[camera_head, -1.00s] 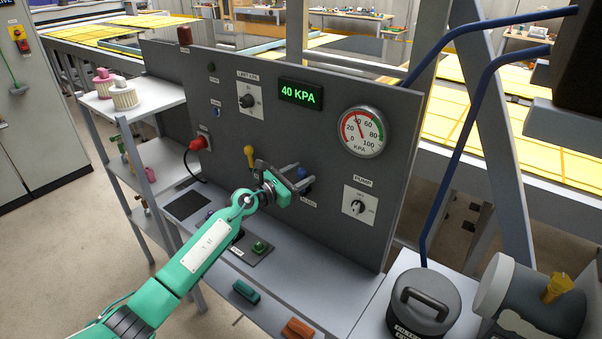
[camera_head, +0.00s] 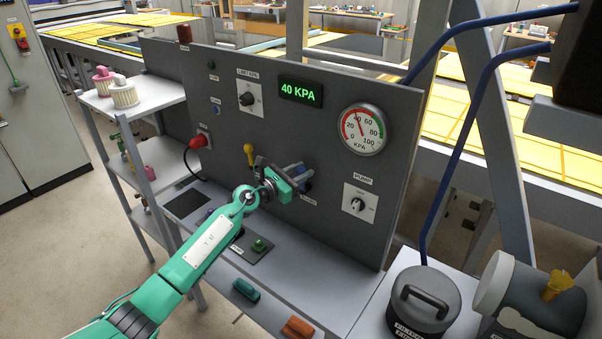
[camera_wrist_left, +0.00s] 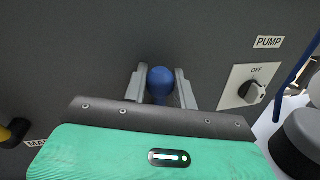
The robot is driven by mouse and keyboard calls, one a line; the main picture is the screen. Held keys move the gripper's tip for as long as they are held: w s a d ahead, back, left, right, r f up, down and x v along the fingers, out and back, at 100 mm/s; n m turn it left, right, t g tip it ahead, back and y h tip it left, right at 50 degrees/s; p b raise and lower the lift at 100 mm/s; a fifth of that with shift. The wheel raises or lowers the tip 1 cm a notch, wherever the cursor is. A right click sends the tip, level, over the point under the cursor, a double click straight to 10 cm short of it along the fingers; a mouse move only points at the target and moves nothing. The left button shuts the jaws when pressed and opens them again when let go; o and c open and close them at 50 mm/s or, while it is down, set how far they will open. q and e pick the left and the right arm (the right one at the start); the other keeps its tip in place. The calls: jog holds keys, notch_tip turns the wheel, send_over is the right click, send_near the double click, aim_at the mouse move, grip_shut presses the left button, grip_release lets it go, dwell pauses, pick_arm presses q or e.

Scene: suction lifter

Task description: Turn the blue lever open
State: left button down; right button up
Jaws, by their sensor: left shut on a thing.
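The blue lever (camera_wrist_left: 160,80) is on the dark grey panel. In the left wrist view its round blue knob sits between the two fingers of my left gripper (camera_wrist_left: 161,86). In the head view my left gripper (camera_head: 299,174) is at the lower middle of the panel, shut on the blue lever (camera_head: 306,184). Most of the lever is hidden behind the fingers and the gripper body. The label under it is partly covered. My right gripper is not in view.
A yellow lever (camera_head: 249,154) is just left of my gripper. The gauge (camera_head: 363,131) and the display (camera_head: 301,92), reading 40 KPA, are above. A shelf (camera_head: 137,103) stands at the left.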

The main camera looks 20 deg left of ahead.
pick_arm(q)
jog(key=shift+w+a+f+n+b, duration=0.2)
jog(key=shift+a+n+b, duration=0.4)
jog(key=shift+n, duration=0.2)
jog(key=w+a+f+n+t+y+b, duration=0.2)
jog(key=a+f+n+b, duration=0.3)
jog(key=n, duration=1.3)
jog(key=shift+a+f+t+b, duration=0.3)
jog(key=shift+f+t+b, duration=0.45)
jog(key=shift+f, duration=0.4)
jog(key=c, duration=1.1)
grip_release()
jog(key=shift+c, duration=0.2)
